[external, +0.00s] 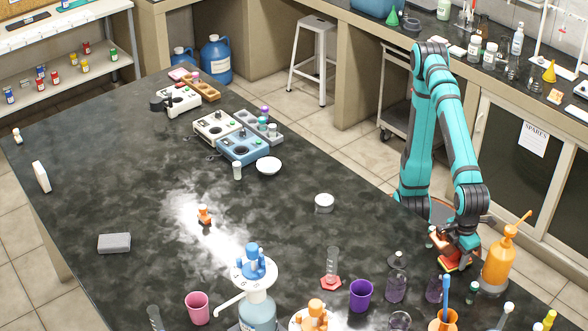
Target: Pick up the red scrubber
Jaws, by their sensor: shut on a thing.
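My gripper (456,250) is low at the right edge of the dark bench, left of the orange pump bottle. It is shut on the red scrubber (453,266), a small red block with a thin yellowish strip. My jaws and wrist cover much of the scrubber. I cannot tell whether it touches the bench top or is just above it.
The orange pump bottle (498,262) stands close on the right. Dark jars (397,285), a purple cup (361,295) and an orange cup (443,321) stand nearby. A grey block (114,243) lies far left. The bench's middle is mostly clear.

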